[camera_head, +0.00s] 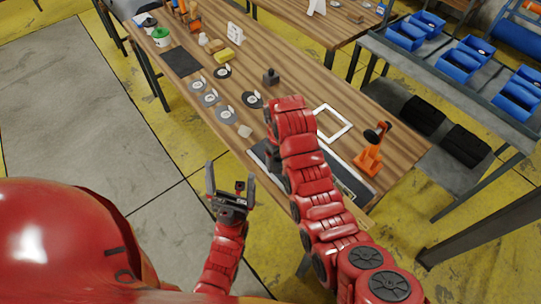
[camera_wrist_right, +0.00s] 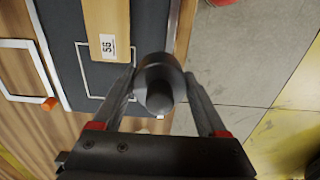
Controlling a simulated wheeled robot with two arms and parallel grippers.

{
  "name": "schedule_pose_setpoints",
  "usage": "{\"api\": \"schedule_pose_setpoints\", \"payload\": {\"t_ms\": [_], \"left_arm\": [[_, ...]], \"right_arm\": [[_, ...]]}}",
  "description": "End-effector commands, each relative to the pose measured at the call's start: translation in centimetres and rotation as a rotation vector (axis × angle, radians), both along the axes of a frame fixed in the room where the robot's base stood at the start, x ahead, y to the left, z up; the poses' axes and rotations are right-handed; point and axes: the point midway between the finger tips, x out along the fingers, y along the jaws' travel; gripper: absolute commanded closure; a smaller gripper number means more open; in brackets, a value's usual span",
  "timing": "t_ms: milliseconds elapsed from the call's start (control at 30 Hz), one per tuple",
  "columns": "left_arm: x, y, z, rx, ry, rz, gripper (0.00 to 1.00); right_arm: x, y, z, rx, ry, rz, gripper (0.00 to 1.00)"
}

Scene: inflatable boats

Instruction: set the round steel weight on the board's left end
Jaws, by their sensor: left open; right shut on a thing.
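The round steel weight (camera_wrist_right: 158,84), dark with a knob, is between the fingers of my right gripper (camera_wrist_right: 160,100), which is shut on it. In the right wrist view the weight is beside the near end of the tan wooden board (camera_wrist_right: 108,35), which bears a white label. I cannot tell its height above the mat. The board lies on a dark mat (camera_wrist_right: 66,45) with a white outline. In the head view my right arm hides the weight and most of the board. My left gripper (camera_head: 231,182) is open and empty, off the table's front edge.
On the wooden table (camera_head: 300,88) are a white square frame (camera_head: 333,123), an orange stand (camera_head: 370,155), a dark block-shaped weight (camera_head: 271,77), several grey discs and a yellow block (camera_head: 229,55). A shelf with blue bins (camera_head: 457,65) stands at the right.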

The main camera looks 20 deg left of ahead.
Motion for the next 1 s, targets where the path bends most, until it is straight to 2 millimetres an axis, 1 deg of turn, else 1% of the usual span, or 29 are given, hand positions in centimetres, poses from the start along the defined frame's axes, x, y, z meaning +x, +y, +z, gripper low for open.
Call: {"api": "schedule_pose_setpoints", "payload": {"t_ms": [33,200,300,400,633,733,1000], "left_arm": [[0.0,0.0,1.3,0.0,0.0,0.0,0.09],[0.0,0.0,3.2,0.0,0.0,0.0,0.09],[0.0,0.0,4.1,0.0,0.0,0.0,0.09],[0.0,0.0,4.6,0.0,0.0,0.0,0.09],[0.0,0.0,5.0,0.0,0.0,0.0,0.09],[0.0,0.0,5.7,0.0,0.0,0.0,0.09],[0.0,0.0,7.2,0.0,0.0,0.0,0.09]], "right_arm": [[0.4,-1.5,0.5,-0.004,0.0,-0.007,1.0],[1.4,-5.5,0.2,-0.005,0.002,-0.005,1.0],[2.0,-7.3,-0.1,-0.002,0.0,-0.004,1.0],[2.3,-8.6,-0.4,-0.001,-0.002,-0.002,1.0],[2.7,-9.8,-0.7,-0.001,-0.001,-0.001,1.0],[2.9,-10.8,-0.6,-0.002,0.0,-0.003,1.0],[2.9,-10.7,-2.8,-0.002,0.003,0.0,1.0]]}}
